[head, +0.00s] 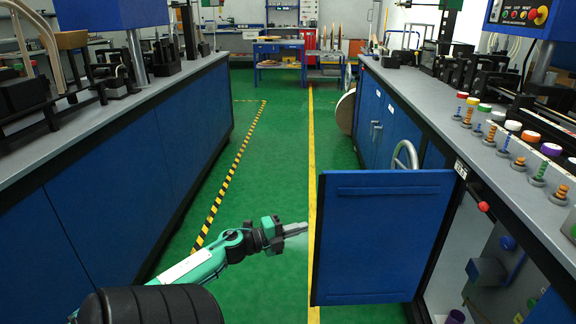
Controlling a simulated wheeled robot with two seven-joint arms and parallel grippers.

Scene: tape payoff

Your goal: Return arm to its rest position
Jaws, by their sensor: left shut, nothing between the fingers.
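My left arm comes in from the bottom left of the head view and reaches up and right over the green floor. My left gripper (295,229) is shut and empty. It points right, over the aisle and close to the left edge of the open blue cabinet door (385,235). A gap shows between the fingertips and the door. My right arm and gripper are not in view.
A blue machine bench (120,180) runs along the left. Another, with coloured knobs on its grey top (495,160), runs along the right. A handwheel (405,156) stands behind the door. The aisle (285,140) ahead is clear up to a blue table (279,55).

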